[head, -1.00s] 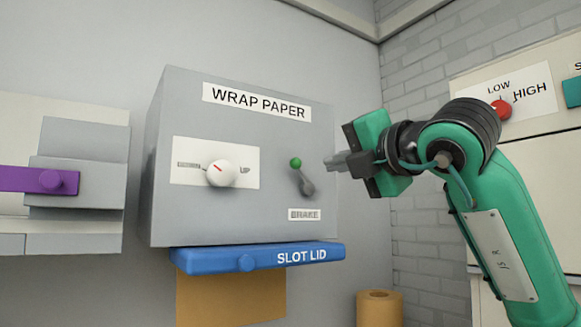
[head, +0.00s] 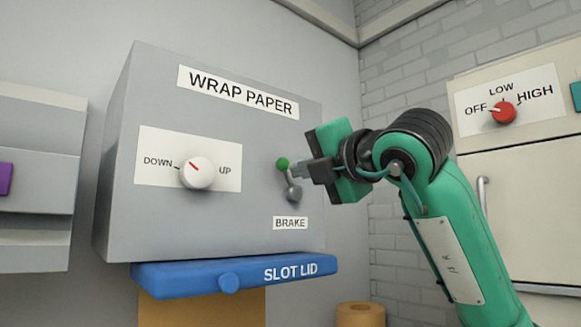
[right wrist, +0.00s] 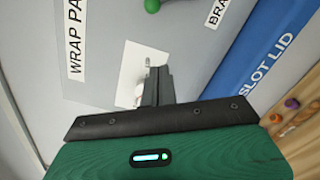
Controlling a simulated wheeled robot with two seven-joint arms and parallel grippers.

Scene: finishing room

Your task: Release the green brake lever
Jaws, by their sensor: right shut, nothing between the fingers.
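The brake lever, a grey arm with a green ball knob (head: 283,163), stands on the front of the grey wrap paper box (head: 250,235), above the BRAKE label (head: 290,223). Its knob end points up and slightly left of its pivot. My right gripper (head: 297,170) is shut and empty, its tips just right of the knob; I cannot tell whether they touch it. In the right wrist view the shut fingers (right wrist: 155,85) point at the box, and the green knob (right wrist: 152,6) shows at the top edge. My left gripper is not in view.
A white DOWN/UP dial (head: 196,173) sits left of the lever. The blue slot lid (head: 235,272) juts out below, with brown paper (head: 200,308) under it. A paper roll (head: 360,314) stands lower right. A cabinet with a red knob (head: 503,112) is at the right.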

